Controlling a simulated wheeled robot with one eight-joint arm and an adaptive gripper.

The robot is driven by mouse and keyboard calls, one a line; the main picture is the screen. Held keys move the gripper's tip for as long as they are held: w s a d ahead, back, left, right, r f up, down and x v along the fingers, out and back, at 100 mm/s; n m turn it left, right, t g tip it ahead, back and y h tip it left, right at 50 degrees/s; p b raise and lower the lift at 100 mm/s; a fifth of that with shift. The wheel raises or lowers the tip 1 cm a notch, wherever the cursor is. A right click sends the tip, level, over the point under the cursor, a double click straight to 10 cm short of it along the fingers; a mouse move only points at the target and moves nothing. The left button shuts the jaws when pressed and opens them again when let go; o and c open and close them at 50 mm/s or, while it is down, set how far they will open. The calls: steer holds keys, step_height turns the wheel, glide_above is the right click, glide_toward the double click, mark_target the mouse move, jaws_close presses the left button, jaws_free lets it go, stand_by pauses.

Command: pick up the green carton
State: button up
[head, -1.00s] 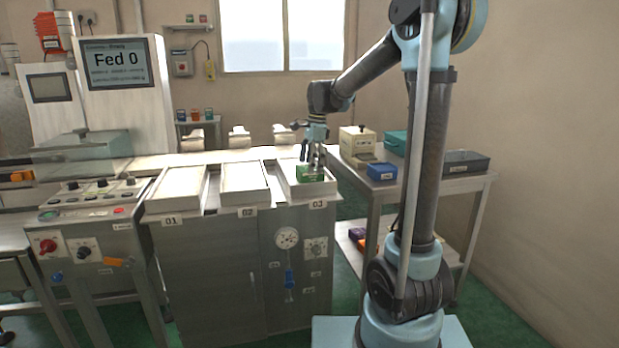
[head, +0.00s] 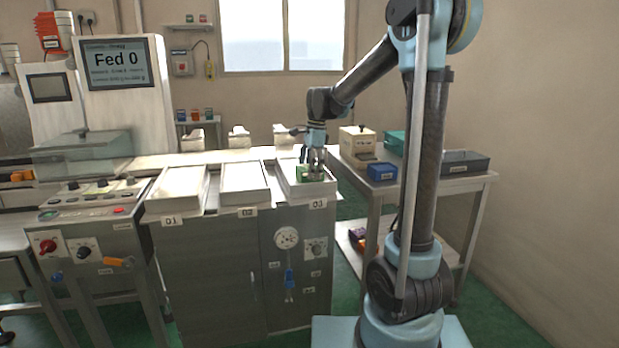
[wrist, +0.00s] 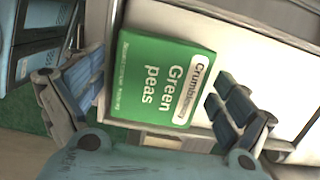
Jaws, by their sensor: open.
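The green carton (head: 304,175) lies in the white tray of lane 03 (head: 327,186). In the wrist view the carton (wrist: 160,80) shows its label, "Crumbleberry Green peas", between my fingers. My gripper (head: 312,166) points down just over the carton, and its fingers partly hide it in the head view. In the wrist view my gripper (wrist: 160,98) is open, with one blue-padded finger on each side of the carton. I cannot tell whether either finger touches it.
White trays 01 (head: 160,205) and 02 (head: 240,198) stand to the left and look empty. A side table on the right holds a blue box (head: 381,172), a cream box (head: 357,140) and a dark tray (head: 465,162).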

steer(key=c, duration=1.3)
